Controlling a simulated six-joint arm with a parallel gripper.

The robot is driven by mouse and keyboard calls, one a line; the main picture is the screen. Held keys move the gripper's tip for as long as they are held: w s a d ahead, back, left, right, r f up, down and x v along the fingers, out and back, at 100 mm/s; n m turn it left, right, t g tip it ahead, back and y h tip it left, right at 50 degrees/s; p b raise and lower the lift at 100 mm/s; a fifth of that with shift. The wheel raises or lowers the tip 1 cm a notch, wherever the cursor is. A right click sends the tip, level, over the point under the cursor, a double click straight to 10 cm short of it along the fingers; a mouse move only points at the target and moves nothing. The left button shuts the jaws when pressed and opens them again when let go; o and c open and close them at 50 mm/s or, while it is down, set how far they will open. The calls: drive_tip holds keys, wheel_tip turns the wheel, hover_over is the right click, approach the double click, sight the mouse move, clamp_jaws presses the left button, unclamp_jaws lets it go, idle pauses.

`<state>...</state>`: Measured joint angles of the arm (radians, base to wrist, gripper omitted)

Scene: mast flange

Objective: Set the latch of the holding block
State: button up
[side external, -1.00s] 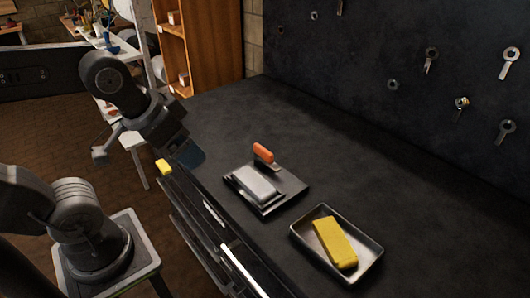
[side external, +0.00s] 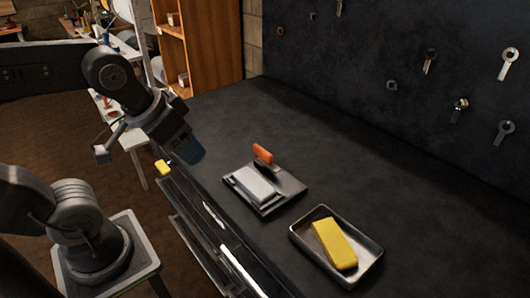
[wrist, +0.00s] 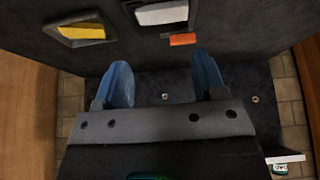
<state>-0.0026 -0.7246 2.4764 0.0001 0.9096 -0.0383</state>
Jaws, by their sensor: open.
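The holding block (side external: 293,189) is a dark plate lying flat on the black bench, with a pale grey bar (side external: 254,184) on it. An orange handle (side external: 263,153), which looks like the latch, sticks up at the plate's back edge. In the wrist view the bar (wrist: 162,14) and the orange handle (wrist: 183,39) show at the top, beyond the fingertips. My gripper (wrist: 164,72) has two blue fingers, wide apart with nothing between them. In the side view my gripper (side external: 187,149) hangs near the bench's left edge, left of the block and apart from it.
A metal tray (side external: 366,272) holding a yellow bar (side external: 334,244) stands right of the block. The dark wall behind carries hanging tools (side external: 508,63). A small yellow item (side external: 163,167) shows beside my gripper at the bench edge. The bench behind the block is clear.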

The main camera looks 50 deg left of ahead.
drive_tip(key=w+n, duration=0.1)
drive_tip(key=w, duration=0.1)
drive_tip(key=w+r+n+g, duration=0.1)
drive_tip(key=w+n, duration=0.1)
drive_tip(key=w+a+r+n, duration=0.1)
drive_tip(key=w+n, duration=0.1)
drive_tip(key=shift+w+r+g, duration=0.15)
drive_tip(key=shift+w+g, duration=0.25)
drive_tip(key=c, duration=0.4)
drive_tip(key=n+g, duration=0.4)
drive_tip(key=n, duration=0.9)
hover_over(263, 150)
wheel_tip(263, 150, down, 4)
wheel_tip(263, 150, down, 14)
drive_tip(key=shift+a+r, duration=0.1)
drive_tip(key=shift+r, duration=0.15)
clamp_jaws()
